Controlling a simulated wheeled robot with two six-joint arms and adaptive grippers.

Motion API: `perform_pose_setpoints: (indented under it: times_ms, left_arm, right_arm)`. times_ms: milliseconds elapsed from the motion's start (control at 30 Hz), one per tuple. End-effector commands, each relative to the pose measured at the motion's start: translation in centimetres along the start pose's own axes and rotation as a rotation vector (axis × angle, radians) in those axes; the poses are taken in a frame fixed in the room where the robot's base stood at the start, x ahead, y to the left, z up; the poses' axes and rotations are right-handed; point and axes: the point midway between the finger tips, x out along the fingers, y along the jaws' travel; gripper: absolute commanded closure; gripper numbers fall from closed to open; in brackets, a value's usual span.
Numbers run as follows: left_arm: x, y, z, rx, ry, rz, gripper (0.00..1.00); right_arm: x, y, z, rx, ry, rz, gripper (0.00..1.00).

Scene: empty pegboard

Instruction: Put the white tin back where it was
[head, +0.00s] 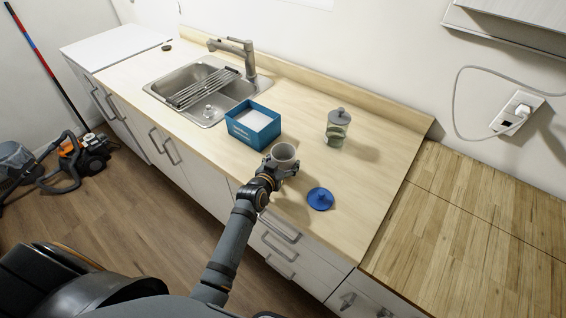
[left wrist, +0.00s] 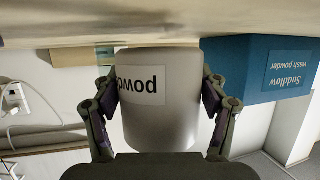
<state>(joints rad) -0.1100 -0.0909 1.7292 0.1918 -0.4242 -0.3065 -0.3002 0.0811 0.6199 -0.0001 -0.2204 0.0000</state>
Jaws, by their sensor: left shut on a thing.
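The white tin (head: 284,152) is an open-topped, pale cylinder in my left gripper (head: 279,168), over the wooden counter near its front edge. In the left wrist view the tin (left wrist: 160,118) fills the middle, with a label reading part of "powd". The fingers of the left gripper (left wrist: 160,105) press on it from both sides. Whether the tin touches the counter I cannot tell. My right gripper is not in view.
A blue box of wash powder (head: 253,127) stands just left of the tin. A blue lid (head: 320,199) lies to its right, near the front edge. A glass jar with a grey lid (head: 338,127) stands behind. The sink (head: 200,88) is at left; the counter's right end (head: 375,190) is clear.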

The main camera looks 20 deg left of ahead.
Motion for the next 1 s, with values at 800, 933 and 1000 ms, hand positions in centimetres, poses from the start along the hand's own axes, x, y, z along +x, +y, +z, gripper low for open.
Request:
perform_pose_setpoints:
  times_ms: [800,933,1000]
  left_arm:
    - [-1.1,0.3,2.9,-0.005,-0.049,0.007,0.0]
    - [-4.0,0.3,2.3,-0.004,-0.036,0.005,0.0]
    - [-5.9,0.3,1.8,-0.004,-0.027,0.004,0.0]
  right_arm:
    - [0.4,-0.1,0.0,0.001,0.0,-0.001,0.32]
    - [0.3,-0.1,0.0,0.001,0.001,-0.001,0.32]
    - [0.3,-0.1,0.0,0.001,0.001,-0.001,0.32]
